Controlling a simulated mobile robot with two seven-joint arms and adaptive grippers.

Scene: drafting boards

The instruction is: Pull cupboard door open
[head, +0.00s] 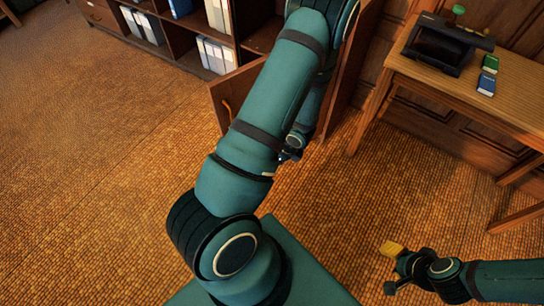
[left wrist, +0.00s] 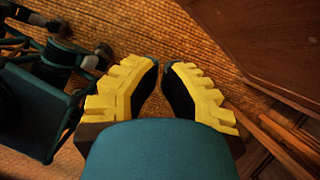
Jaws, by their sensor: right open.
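The cupboard door (head: 222,102) is a brown wooden panel standing out from the cupboard (head: 262,40), to the left of my raised arm. It carries a small curved handle (head: 228,112). My arm covers much of the door and the cupboard front. My right gripper (head: 388,268) is open and empty at the lower right, far from the door.
Open shelves with white binders (head: 214,52) stand left of the door. A wooden table (head: 410,65) at the right bears a dark device (head: 444,44), a green box (head: 490,63) and a blue box (head: 486,84). The woven floor (head: 90,170) at the left is clear.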

